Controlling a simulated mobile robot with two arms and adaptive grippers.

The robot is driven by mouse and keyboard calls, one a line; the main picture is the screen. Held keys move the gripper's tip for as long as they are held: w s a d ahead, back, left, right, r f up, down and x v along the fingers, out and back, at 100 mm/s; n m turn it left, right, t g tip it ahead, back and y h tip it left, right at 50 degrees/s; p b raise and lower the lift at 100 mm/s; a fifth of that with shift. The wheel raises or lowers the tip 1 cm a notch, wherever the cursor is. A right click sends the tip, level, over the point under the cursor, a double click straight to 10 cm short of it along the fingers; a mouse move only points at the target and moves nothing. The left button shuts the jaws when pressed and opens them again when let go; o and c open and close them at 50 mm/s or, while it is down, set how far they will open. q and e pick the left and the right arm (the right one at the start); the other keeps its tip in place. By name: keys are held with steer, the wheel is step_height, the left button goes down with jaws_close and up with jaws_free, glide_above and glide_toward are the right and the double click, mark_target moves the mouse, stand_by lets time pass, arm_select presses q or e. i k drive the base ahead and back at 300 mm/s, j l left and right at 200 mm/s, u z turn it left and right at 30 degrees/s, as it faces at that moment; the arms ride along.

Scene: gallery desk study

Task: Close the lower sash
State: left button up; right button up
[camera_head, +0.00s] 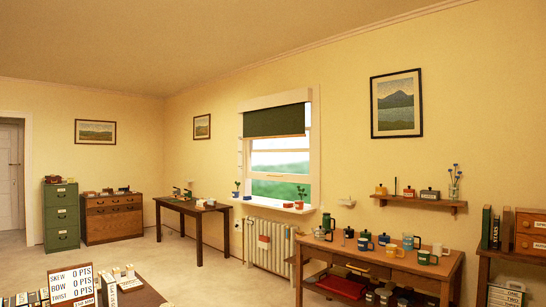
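The sash window (314,140) is in the wall right of the picture's middle, some way off. A dark green blind (274,121) covers its top part. The lower sash shows a pale rail (280,177) across the opening. Below this rail the green outside looks clearer, so the sash appears raised above the sill (285,206). Neither of my grippers is in view.
Potted plants stand on the sill. A white radiator (265,250) is below the window. A wooden bench (390,262) with mugs stands to its right, a dark desk (197,210) to its left. Open carpet (185,262) lies in front; a sign (72,286) stands on a near table.

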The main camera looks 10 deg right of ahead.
mark_target(275, 155)
steer(key=i+z, duration=0.45)
steer(key=i, duration=0.65)
steer(key=i+l+z, duration=0.15)
steer(key=i+z, duration=0.2)
steer(key=i, duration=0.6)
steer(key=i+j+z, duration=0.15)
steer(key=i+z, duration=0.25)
steer(key=i, duration=0.55)
steer(key=i+j+u, duration=0.1)
steer(key=i+u, duration=0.65)
steer(key=i+l+u, duration=0.2)
steer(key=i+u, duration=0.6)
steer(key=i, duration=1.3)
steer(key=i+j, duration=0.1)
steer(key=i, duration=1.65)
